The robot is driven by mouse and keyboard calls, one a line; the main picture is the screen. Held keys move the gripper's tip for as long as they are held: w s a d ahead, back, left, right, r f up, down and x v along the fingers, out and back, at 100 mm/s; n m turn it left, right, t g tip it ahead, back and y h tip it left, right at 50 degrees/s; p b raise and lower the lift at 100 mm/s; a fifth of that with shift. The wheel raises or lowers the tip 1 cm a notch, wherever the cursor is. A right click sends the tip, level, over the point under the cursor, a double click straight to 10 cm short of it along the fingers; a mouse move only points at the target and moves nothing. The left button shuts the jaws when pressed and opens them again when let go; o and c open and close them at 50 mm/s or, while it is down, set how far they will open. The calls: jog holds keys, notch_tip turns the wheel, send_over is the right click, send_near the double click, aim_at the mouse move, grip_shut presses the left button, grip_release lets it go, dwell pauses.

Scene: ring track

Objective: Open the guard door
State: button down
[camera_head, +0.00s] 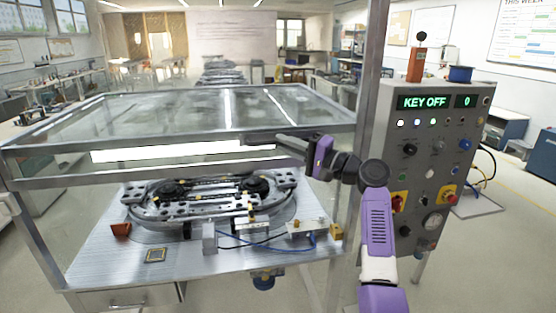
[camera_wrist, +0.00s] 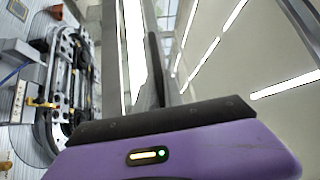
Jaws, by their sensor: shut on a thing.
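The guard door (camera_head: 215,108) looks like a clear panel in a grey metal frame, lying about level above the ring track in the head view. Its front rail runs across the middle left of that view. My gripper (camera_head: 268,139), dark-fingered with a purple body, is shut at this front rail, right of its middle. The exact contact is too small to make out. In the wrist view a dark finger (camera_wrist: 155,70) lies along a pale metal rail, with reflected lights in clear glazing to the right. The front below the rail looks open.
The ring track (camera_head: 210,200) stands on a metal table (camera_head: 90,240) under the panel. A metal post (camera_head: 370,80) rises beside my arm. A grey control box (camera_head: 440,150) reading "KEY OFF" and "0" stands to the right. Floor is clear at the lower right.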

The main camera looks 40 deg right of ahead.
jog(key=shift+r, duration=0.5)
jog(key=c, duration=1.5)
grip_release()
jog(key=shift+o, duration=0.2)
jog(key=shift+f, duration=0.1)
jog(key=b+v, duration=0.2)
jog(key=v, duration=0.5)
jog(key=shift+s, duration=0.4)
jog(key=shift+d, duration=0.1)
